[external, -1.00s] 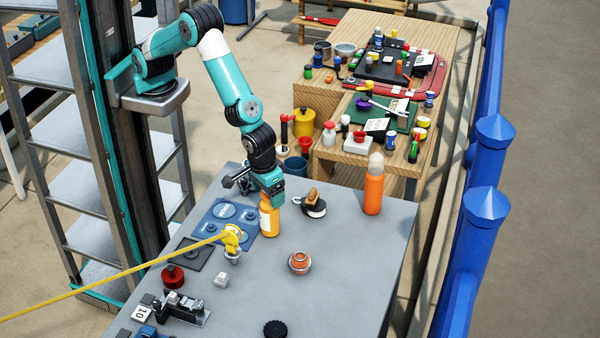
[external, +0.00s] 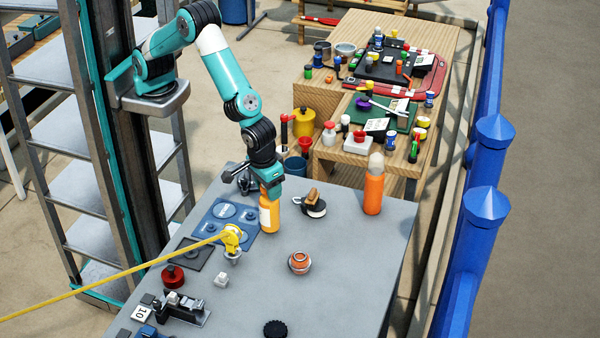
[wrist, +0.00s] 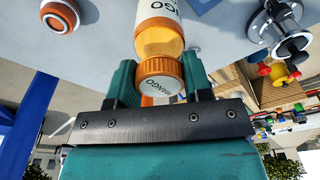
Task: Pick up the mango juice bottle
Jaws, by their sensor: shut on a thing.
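The mango juice bottle (external: 269,216) is orange with a white label and stands upright at the grey table's far left part.
A blue panel (external: 222,211) lies left of the bottle. A black block with a wooden handle (external: 315,206) is to its right, and a taller orange bottle (external: 373,192) stands further right. The table's right side is mostly clear.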

